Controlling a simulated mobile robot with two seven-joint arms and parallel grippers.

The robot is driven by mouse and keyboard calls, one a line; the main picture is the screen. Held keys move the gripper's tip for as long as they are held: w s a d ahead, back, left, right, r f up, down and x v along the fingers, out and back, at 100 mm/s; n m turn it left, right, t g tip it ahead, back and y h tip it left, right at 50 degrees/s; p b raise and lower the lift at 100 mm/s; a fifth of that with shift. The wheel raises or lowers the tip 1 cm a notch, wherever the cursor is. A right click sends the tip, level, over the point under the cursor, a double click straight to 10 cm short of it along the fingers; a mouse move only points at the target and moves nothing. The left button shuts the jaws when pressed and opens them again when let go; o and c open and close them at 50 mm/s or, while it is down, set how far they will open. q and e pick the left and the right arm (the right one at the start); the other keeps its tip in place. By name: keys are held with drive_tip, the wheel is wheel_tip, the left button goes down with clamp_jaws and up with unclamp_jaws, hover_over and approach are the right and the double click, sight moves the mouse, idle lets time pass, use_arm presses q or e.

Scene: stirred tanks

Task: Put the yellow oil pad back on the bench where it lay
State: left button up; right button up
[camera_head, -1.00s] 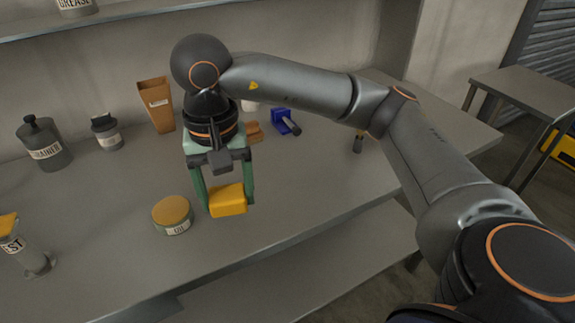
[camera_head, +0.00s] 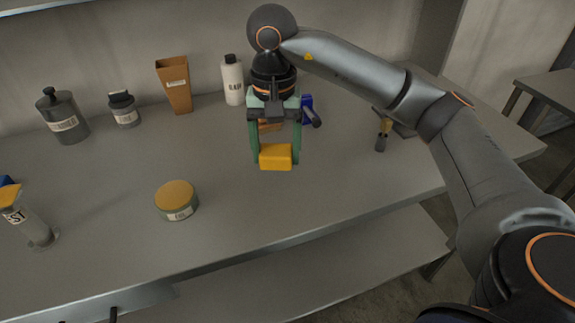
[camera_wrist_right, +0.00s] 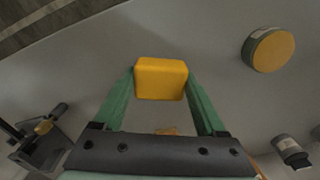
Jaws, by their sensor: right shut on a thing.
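The yellow oil pad (camera_head: 276,157) is a small yellow block between the green fingers of my right gripper (camera_head: 275,152). The right gripper is shut on it and points down over the grey bench (camera_head: 225,235). The pad appears held above the bench top; the exact gap is hard to tell. In the right wrist view the pad (camera_wrist_right: 161,79) sits between both fingertips. A round tin with a yellow-orange top (camera_head: 176,199) stands on the bench to the left of the pad. My left gripper is not in view.
Behind stand a dark bottle (camera_head: 64,117), a small jar (camera_head: 124,109), a brown tapered container (camera_head: 175,84) and a white bottle (camera_head: 232,80). A blue object (camera_head: 309,112) and a yellow-handled tool (camera_head: 383,133) lie to the right. The front middle of the bench is clear.

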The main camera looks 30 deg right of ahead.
hover_over(287, 176)
wheel_tip(287, 176, down, 6)
drive_tip(key=shift+s+f, duration=0.1)
drive_tip(key=shift+f, duration=1.75)
drive_tip(key=shift+f, duration=0.2)
drive_tip(key=o, duration=1.1)
drive_tip(key=shift+o, duration=0.2)
wheel_tip(287, 176, up, 12)
drive_tip(key=shift+r, duration=0.25)
